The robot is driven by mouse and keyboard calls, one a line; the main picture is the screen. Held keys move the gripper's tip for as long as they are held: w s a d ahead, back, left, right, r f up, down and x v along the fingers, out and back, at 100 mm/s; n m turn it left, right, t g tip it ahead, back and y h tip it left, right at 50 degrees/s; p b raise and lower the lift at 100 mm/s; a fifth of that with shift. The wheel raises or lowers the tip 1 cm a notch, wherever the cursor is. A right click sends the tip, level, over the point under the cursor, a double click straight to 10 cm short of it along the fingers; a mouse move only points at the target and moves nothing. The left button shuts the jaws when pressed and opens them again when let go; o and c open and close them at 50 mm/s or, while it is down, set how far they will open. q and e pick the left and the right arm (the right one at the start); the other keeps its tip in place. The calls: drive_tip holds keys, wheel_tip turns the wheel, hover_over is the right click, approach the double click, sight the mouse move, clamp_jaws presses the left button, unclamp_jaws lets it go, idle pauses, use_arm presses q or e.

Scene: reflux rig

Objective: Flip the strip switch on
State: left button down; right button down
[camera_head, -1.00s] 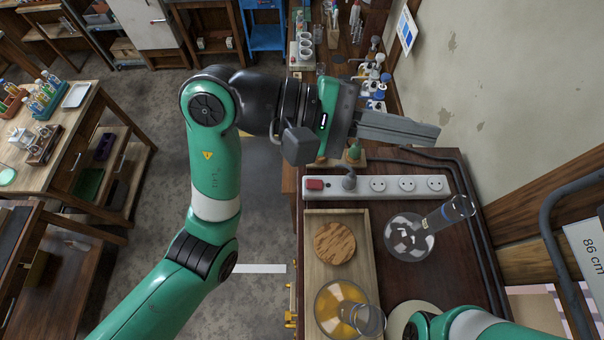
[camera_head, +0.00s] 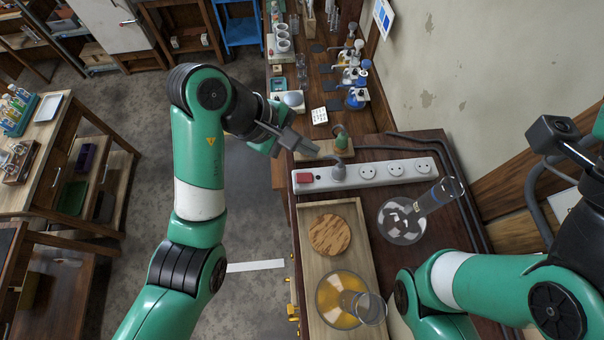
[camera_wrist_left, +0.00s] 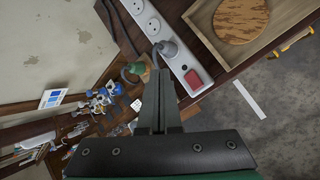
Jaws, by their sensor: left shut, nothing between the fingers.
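The white power strip (camera_head: 425,168) lies along the dark bench, with its red switch (camera_head: 304,178) at the left end. A grey plug (camera_head: 338,171) sits in the socket beside the switch. The strip also shows in the left wrist view (camera_wrist_left: 155,27), with the red switch (camera_wrist_left: 194,80) right of my fingers. My left gripper (camera_head: 309,150) is shut and empty, just behind the switch end in the head view and apart from the switch. In the left wrist view its closed fingers (camera_wrist_left: 161,78) point toward the plug. My right arm shows at the right, but its fingers do not.
A wooden tray (camera_head: 368,238) with a cork ring (camera_head: 330,235) and a flask of amber liquid (camera_head: 342,298) lies in front of the strip. A clear round flask (camera_head: 400,222) stands to the right. A small green-bodied item (camera_head: 341,140) stands behind the strip.

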use_arm(q)
drive_tip(key=b, duration=0.1)
hover_over(311, 174)
drive_tip(key=a, duration=0.2)
drive_tip(key=f, duration=0.7)
drive_tip(key=shift+s+f, duration=0.2)
drive_tip(key=shift+s, duration=0.15)
drive_tip(key=shift+a+f+b, duration=0.2)
drive_tip(key=shift+f+b, duration=0.2)
drive_tip(key=shift+f, duration=0.25)
idle(0.7)
drive_tip(key=shift+f, duration=0.4)
